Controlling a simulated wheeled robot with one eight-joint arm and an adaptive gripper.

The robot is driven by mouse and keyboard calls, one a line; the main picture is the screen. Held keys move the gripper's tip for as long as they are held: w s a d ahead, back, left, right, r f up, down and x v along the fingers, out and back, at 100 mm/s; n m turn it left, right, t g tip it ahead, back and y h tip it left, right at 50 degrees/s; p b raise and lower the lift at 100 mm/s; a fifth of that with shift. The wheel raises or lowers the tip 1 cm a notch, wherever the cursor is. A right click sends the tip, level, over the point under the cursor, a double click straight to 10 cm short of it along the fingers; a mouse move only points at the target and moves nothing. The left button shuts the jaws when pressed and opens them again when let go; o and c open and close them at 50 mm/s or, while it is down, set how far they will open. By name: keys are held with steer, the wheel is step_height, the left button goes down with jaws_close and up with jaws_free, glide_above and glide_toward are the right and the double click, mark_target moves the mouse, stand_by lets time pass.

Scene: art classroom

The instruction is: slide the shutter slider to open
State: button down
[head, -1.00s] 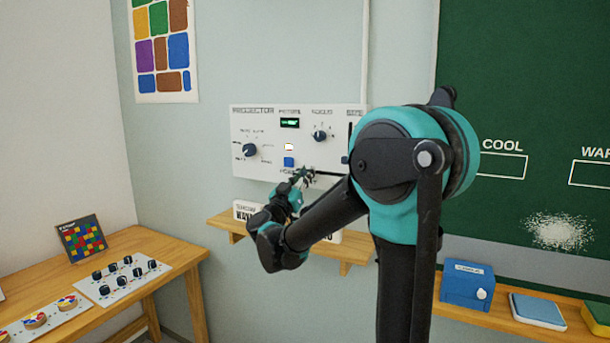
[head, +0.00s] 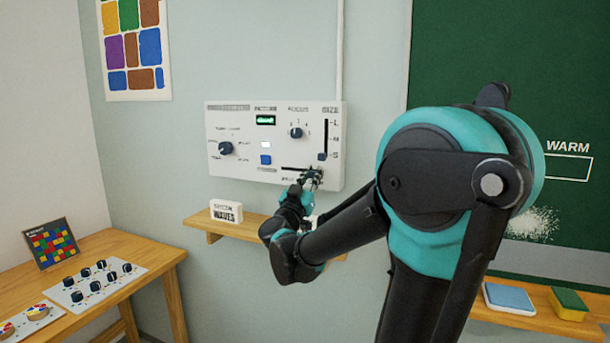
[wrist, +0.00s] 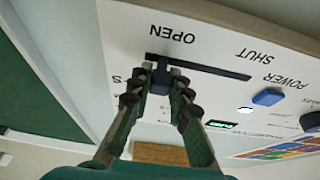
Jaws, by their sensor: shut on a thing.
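The white projector panel (head: 225,165) is on the wall, with the horizontal shutter slot (head: 292,168) along its lower right. In the wrist view, which looks upside down, the dark shutter slider (wrist: 161,80) sits near the OPEN end of its slot (wrist: 215,70). The SHUT label (wrist: 258,57) is by the other end. My gripper (head: 311,180) is at the right part of the slot in the head view and hides the slider there. In the wrist view my gripper (wrist: 158,88) has its fingers shut on the slider from both sides.
A vertical size slider (head: 323,155), a focus knob (head: 296,132) and a blue power button (head: 265,160) are close by on the panel. A wooden shelf (head: 200,222) with a WAVES block (head: 226,211) is below. The chalkboard (head: 480,60) is on the right.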

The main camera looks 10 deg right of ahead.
steer(key=shift+s+d, duration=0.15)
steer(key=c, duration=1.4)
jaws_free()
steer(key=v, duration=1.2)
